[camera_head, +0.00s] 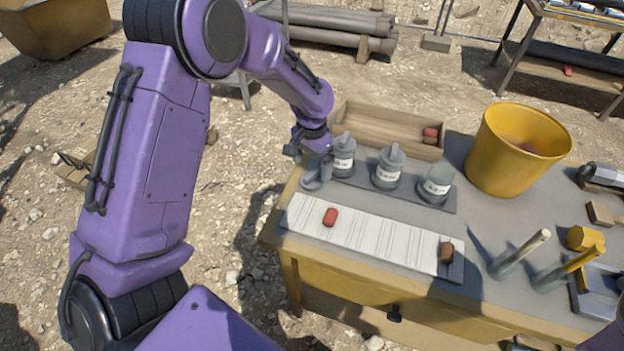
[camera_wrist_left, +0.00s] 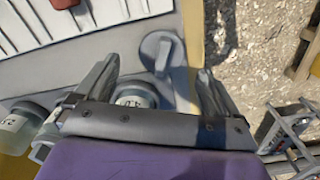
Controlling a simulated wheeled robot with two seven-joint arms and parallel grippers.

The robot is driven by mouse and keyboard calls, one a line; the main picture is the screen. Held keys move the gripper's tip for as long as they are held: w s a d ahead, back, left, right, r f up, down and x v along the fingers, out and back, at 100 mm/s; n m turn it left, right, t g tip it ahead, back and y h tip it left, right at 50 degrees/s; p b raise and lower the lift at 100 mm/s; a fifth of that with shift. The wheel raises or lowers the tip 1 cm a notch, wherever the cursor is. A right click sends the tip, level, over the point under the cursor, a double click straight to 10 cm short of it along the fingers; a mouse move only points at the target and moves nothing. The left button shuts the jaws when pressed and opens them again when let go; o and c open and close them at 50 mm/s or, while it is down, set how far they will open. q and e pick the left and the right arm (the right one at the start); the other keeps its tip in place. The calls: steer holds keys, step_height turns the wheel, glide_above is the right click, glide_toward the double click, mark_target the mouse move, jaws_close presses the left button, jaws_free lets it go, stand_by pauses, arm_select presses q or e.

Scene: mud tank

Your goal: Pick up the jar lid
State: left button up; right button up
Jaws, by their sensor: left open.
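The jar lid is probably the round grey lid with a raised ridge (camera_head: 316,178) lying on the table's left end, beside the leftmost jar. It also shows in the left wrist view (camera_wrist_left: 162,52). My left gripper (camera_head: 310,152) is above and close to it, partly hiding it. In the left wrist view the gripper (camera_wrist_left: 158,68) is open and empty, with the lid between and just beyond its fingertips. Three labelled jars (camera_head: 388,172) stand in a row on a dark mat; two have knobbed tops. My right gripper is not in view.
A white ribbed board (camera_head: 365,236) with a red piece (camera_head: 330,217) and a brown piece (camera_head: 446,252) lies in front of the jars. A wooden tray (camera_head: 385,122) is behind. A yellow bucket (camera_head: 515,150) and upright handles (camera_head: 522,250) stand right.

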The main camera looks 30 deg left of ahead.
mark_target(310, 175)
arm_select(q)
step_height(310, 175, down, 5)
steer(key=shift+s+a+f+p, duration=0.15)
steer(key=shift+f+p, duration=0.05)
steer(key=shift+p, duration=0.4)
steer(key=shift+s, duration=0.1)
steer(key=c, duration=1.1)
steer(key=shift+r, duration=0.15)
